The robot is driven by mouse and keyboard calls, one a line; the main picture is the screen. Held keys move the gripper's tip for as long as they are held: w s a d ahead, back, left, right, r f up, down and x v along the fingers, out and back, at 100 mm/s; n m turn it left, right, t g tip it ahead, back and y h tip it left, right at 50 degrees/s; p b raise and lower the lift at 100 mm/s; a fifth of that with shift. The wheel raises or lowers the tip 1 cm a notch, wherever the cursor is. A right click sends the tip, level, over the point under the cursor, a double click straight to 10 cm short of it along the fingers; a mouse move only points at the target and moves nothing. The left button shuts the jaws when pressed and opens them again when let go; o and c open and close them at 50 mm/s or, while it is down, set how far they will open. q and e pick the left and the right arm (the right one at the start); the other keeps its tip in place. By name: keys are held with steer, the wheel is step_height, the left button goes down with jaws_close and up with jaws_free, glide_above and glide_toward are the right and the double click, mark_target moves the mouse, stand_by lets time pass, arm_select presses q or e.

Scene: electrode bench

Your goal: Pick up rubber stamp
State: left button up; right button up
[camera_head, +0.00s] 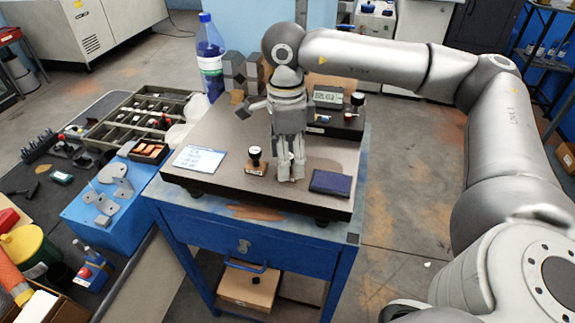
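A rubber stamp (255,161) with a dark round knob and a light brown base stands upright on the dark bench plate (225,186), left of my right gripper. My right gripper (291,178) points straight down, with its fingertips close to the plate. The stamp is beside the fingers, not between them. The fingers look close together, but I cannot tell from this angle whether they are open or shut. A small pale and dark patch shows at the fingertips, too small to identify. My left gripper is not in view.
A dark blue pad (331,183) lies right of the gripper. A printed card (200,159) lies at left. A device with a display (328,97), grey blocks (240,72) and a blue-labelled bottle (210,58) stand behind. A compartment tray (140,118) is on the left table.

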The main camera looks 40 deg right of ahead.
steer(key=shift+d+f, duration=0.1)
steer(key=shift+f, duration=1.15)
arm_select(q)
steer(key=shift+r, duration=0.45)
arm_select(e)
steer(key=c, duration=0.9)
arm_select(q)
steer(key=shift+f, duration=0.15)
arm_select(e)
steer(key=shift+r, duration=0.2)
